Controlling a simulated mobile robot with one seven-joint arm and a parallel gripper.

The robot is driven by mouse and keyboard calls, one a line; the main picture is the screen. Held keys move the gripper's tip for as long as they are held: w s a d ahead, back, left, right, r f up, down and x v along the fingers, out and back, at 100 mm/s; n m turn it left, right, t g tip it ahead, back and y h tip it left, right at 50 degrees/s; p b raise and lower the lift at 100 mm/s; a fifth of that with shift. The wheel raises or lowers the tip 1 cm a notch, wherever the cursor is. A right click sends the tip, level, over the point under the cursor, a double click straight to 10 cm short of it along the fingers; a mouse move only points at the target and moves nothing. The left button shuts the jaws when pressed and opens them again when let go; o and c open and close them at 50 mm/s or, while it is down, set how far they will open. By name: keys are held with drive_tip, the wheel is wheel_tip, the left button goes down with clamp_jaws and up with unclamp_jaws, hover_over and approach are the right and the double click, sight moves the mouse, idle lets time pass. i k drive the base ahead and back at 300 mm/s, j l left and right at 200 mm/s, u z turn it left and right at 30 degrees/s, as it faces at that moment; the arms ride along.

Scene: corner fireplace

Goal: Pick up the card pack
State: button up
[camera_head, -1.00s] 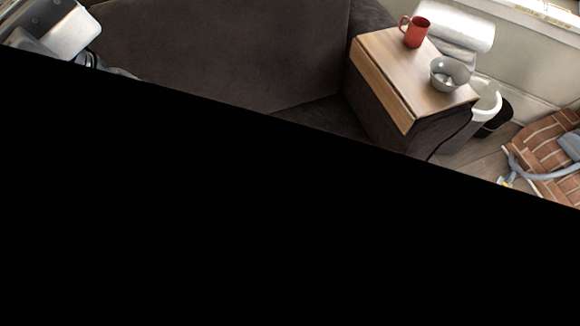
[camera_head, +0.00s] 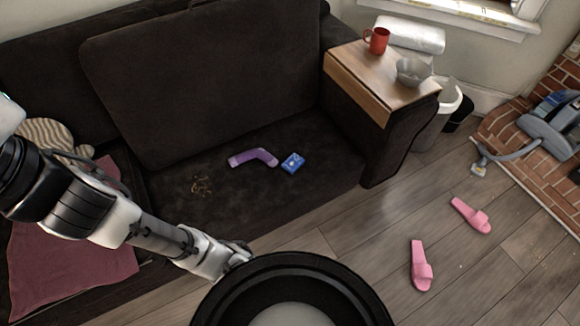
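A small blue box that looks like the card pack (camera_head: 292,162) lies on the dark sofa seat, right of a purple bent object (camera_head: 253,157). My arm comes in from the left edge. My gripper (camera_head: 243,252) is low in the picture, in front of the sofa and below and left of the blue box, apart from it. Its fingers are small and partly lost beside the black round part at the bottom, so their opening does not show.
The sofa (camera_head: 215,75) has a wooden armrest tray (camera_head: 372,82) with a red mug (camera_head: 377,40) and a grey bowl (camera_head: 413,71). Two pink slides, one nearer (camera_head: 421,266) and one farther (camera_head: 471,215), lie on the floor. A vacuum cleaner (camera_head: 555,125) stands at right.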

sight(292, 164)
drive_tip(key=i+j, duration=0.1)
drive_tip(key=i, duration=0.5)
drive_tip(key=i+j+z, duration=0.15)
drive_tip(key=i, duration=0.45)
